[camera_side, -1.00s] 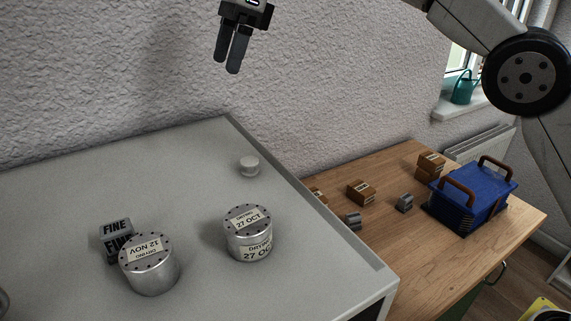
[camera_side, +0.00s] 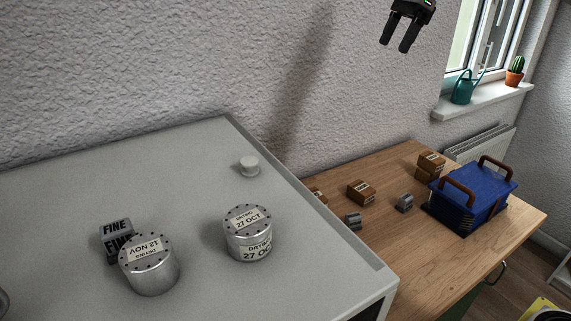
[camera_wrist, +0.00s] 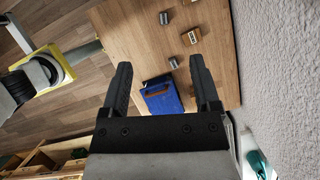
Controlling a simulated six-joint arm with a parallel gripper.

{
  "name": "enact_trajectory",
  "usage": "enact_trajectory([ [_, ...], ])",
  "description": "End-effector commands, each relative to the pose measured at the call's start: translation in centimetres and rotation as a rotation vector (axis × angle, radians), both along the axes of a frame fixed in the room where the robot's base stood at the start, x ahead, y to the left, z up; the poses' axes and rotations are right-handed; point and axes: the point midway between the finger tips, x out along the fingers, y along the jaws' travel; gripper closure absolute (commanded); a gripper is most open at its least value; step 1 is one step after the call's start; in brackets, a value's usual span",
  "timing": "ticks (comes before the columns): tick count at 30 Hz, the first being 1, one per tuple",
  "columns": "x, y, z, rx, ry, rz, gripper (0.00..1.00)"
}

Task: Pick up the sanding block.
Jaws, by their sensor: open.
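A dark grey block marked FINE (camera_side: 116,228), which looks like the sanding block, sits at the left of the grey cabinet top (camera_side: 60,200) in the side view. A round metal tin labelled 12 NOV (camera_side: 150,268) stands close in front of it and hides part of it. My gripper (camera_side: 395,46) is open and empty, high up in front of the wall at the upper right, far from the block. In the wrist view its open fingers (camera_wrist: 161,62) point toward the wooden bench (camera_wrist: 135,45). The FINE block is not visible there.
A tin labelled 27 OCT (camera_side: 248,234) and a small white knob-like piece (camera_side: 249,166) stand on the cabinet. The lower bench holds brown labelled blocks (camera_side: 361,193), small grey blocks (camera_side: 404,203) and a blue box with brown handles (camera_side: 472,200). The cabinet's front middle is clear.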

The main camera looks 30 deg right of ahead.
Motion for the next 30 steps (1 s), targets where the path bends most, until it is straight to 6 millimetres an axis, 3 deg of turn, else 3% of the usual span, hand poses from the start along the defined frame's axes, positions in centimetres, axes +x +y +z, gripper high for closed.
enact_trajectory([
  [11, 0.0, 0.3, -5.8, 0.001, 0.007, 0.003, 0.21],
  [14, 0.0, 0.3, -8.6, 0.001, 0.008, 0.002, 0.21],
  [17, -0.1, 0.3, -12.4, 0.001, 0.011, 0.002, 0.21],
  [27, -0.2, 0.4, -29.7, 0.002, 0.015, 0.003, 0.21],
  [30, 0.0, 0.3, -33.1, 0.000, 0.010, 0.003, 0.21],
])
